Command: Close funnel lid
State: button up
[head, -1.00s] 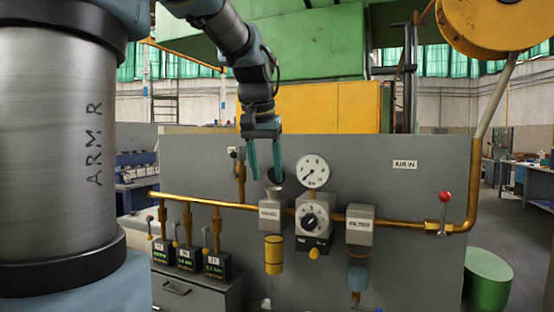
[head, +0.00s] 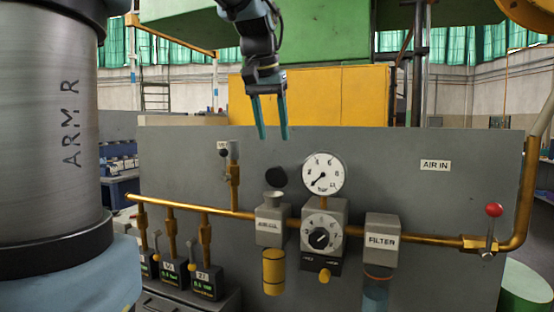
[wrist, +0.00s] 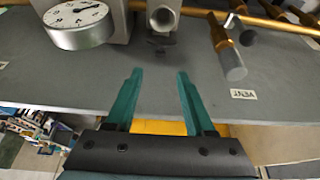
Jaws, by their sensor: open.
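The funnel (head: 275,204) is a small grey cup on top of the labelled oiler block (head: 271,229). Its lid (head: 276,176) is a dark round disc standing up behind and above the mouth, so the funnel is open. In the wrist view the round funnel mouth (wrist: 163,19) shows at top centre, with the dark lid (wrist: 160,42) just below it. My gripper (head: 271,138) has two teal fingers, apart and empty, pointing down above the lid. In the wrist view my gripper (wrist: 159,74) points toward the lid with a gap, and touches nothing.
A pressure gauge (head: 324,174) and regulator (head: 322,232) stand right of the funnel, then a filter (head: 381,240). A brass pipe (head: 430,238) runs along the grey panel (head: 450,200). A vent valve (head: 233,176) stands to the left. A yellow cabinet (head: 310,96) is behind.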

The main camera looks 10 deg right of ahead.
aim_at(279, 166)
jog(key=p+x, duration=0.1)
jog(key=x, duration=0.7)
jog(key=shift+w+f+p, duration=0.1)
jog(key=shift+f+p, duration=0.2)
jog(key=shift+p, duration=0.1)
jog(key=shift+c, duration=0.4)
grip_shut()
